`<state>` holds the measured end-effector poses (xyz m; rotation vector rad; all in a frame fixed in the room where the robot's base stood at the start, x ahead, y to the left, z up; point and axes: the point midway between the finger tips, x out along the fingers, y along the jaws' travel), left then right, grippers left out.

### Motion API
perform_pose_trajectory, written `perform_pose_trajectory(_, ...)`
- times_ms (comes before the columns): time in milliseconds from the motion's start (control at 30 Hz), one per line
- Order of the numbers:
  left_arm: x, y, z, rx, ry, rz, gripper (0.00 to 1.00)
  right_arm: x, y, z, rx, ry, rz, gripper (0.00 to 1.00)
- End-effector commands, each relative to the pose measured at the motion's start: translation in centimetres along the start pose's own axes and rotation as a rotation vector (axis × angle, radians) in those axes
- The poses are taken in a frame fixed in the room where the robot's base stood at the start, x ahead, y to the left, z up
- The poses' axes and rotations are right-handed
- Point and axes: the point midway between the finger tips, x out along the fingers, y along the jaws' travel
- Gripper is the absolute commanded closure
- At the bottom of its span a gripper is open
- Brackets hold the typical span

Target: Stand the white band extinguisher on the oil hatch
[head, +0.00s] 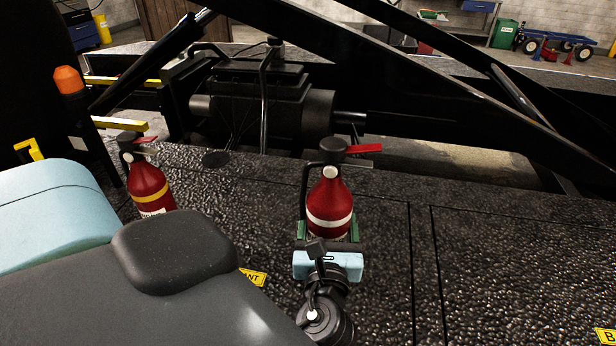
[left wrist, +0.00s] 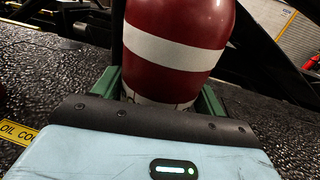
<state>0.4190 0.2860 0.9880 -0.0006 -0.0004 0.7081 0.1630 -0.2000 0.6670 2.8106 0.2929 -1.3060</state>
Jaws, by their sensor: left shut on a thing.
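The white band extinguisher (head: 329,196) is red with a white band, a black top and a red lever, and looks about upright. My left gripper (head: 328,232) is shut on its lower body, the green fingers on either side. The left wrist view shows the extinguisher (left wrist: 178,45) between the fingers. Its base is hidden, so I cannot tell whether it touches the deck. A yellow label beginning "OIL CO" (left wrist: 17,132) lies beside the gripper, the rest hidden. Deck seams (head: 421,255) run just right of the extinguisher; the hatch's full outline is not clear. My right gripper is not in view.
A second extinguisher (head: 148,185) with a yellow band stands on the deck at left. A yellow label ending "ANT" (head: 253,277) is left of my gripper. Black machinery (head: 262,105) and slanting beams lie behind.

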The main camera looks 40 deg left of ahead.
Motion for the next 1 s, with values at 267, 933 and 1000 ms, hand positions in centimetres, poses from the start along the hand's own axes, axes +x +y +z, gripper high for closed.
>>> perform_pose_trajectory(267,4.3,-3.1,-0.1,-0.004,-0.008,0.000,0.87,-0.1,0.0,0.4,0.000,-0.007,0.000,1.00)
perform_pose_trajectory(933,5.9,-4.2,-2.7,0.002,-0.002,-0.001,0.87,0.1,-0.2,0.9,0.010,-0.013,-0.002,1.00)
perform_pose_trajectory(1000,5.8,-4.2,-3.5,0.002,-0.002,-0.001,0.87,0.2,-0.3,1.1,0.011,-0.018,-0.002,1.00)
